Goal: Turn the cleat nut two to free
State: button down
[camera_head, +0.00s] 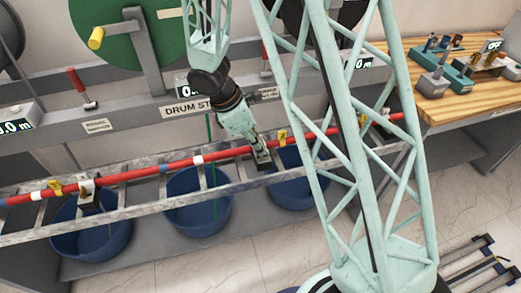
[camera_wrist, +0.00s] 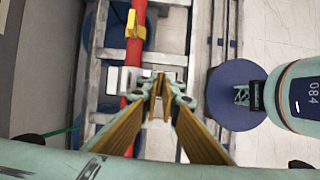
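A red cable (camera_head: 220,155) runs along a metal ladder tray (camera_head: 130,210) and passes through several cleats. My gripper (camera_head: 261,150) points down at the middle cleat (camera_head: 263,162) in the head view. In the wrist view my gripper's gold-padded fingers (camera_wrist: 160,88) come close together beside the red cable (camera_wrist: 135,55), at the right side of the pale metal cleat (camera_wrist: 124,78). The fingertips cover the spot where a nut would show, so I cannot tell whether they hold it. Another cleat (camera_head: 87,190) sits at the left.
Blue tubs (camera_head: 198,207) stand under the tray. Yellow tags (camera_head: 282,138) mark the cable. A red-handled lever (camera_head: 80,88) and the drum stand panel (camera_head: 185,107) are behind. A wooden bench (camera_head: 470,88) with fittings is at the right. My own lattice structure hides part of the tray.

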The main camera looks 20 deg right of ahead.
jog(key=shift+n, duration=0.3)
jog(key=c, duration=2.9)
grip_release()
jog(key=shift+r, duration=0.2)
jog(key=v, duration=1.1)
jog(key=shift+s+a+r, duration=0.15)
jog(key=shift+a+r, duration=0.05)
jog(key=shift+r, duration=0.05)
